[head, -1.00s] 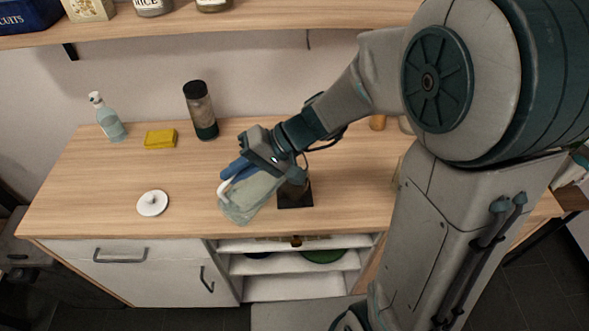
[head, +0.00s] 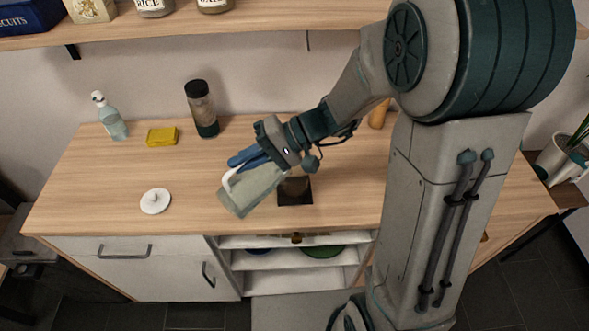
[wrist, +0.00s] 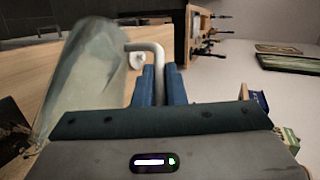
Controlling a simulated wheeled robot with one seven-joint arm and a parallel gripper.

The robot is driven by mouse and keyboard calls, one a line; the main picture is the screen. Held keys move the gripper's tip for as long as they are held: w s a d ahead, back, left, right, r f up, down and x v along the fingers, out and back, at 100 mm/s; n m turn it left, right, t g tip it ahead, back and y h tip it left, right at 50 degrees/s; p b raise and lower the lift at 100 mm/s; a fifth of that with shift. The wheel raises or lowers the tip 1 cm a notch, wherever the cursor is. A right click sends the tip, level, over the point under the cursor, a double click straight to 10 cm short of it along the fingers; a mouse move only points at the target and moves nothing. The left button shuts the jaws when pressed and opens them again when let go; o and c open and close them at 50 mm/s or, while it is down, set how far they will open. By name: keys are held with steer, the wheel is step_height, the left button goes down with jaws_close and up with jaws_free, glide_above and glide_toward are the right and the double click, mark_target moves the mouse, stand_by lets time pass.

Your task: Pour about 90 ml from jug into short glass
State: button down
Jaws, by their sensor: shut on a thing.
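My gripper (head: 250,160) has its blue fingers shut on the white handle of the jug (head: 250,190). The jug is pale and see-through, and it is tilted well over above the front half of the counter. In the wrist view the jug (wrist: 88,80) fills the left side, with its handle (wrist: 150,48) between the blue fingers (wrist: 160,86). A small brownish vessel (head: 294,186), probably the short glass, stands on a dark square mat (head: 297,203) just right of the jug. I cannot make out a liquid level or a stream.
A white round lid (head: 155,201) lies on the counter to the left. A yellow sponge (head: 162,136), a spray bottle (head: 110,116) and a dark-capped jar (head: 202,108) stand at the back. A shelf (head: 250,28) runs above. The counter's left middle is clear.

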mark_target(238, 186)
steer(key=shift+w+d+r+y, duration=0.15)
steer(key=shift+d+r+y, duration=0.1)
steer(key=shift+r+y, duration=0.1)
stand_by(0.8)
steer(key=shift+w+d, duration=0.15)
steer(key=shift+d, duration=0.05)
steer(key=shift+w+d+r, duration=0.15)
steer(key=shift+d, duration=0.1)
steer(key=shift+w+d+r+m+g+y, duration=0.3)
steer(key=shift+w+d+g+y, duration=0.1)
steer(key=shift+d+y, duration=0.1)
stand_by(0.8)
steer(key=shift+s+a, duration=0.25)
steer(key=a+f+h+b, duration=0.1)
steer(key=s+a+f+t+h+b, duration=0.1)
steer(key=f, duration=0.1)
steer(key=s+a+f+n+h+b, duration=0.1)
steer(key=shift+s+a+f+h, duration=0.2)
steer(key=shift+a+h, duration=0.1)
steer(key=shift+h, duration=0.05)
steer(key=shift+s+a+f+t+h, duration=0.15)
steer(key=shift+a+f+t+h, duration=0.1)
steer(key=shift+t+h, duration=0.15)
steer(key=shift+a+f+n+h+b, duration=0.15)
steer(key=shift+f+n+h+b, duration=0.15)
steer(key=shift+f+h+b, duration=0.1)
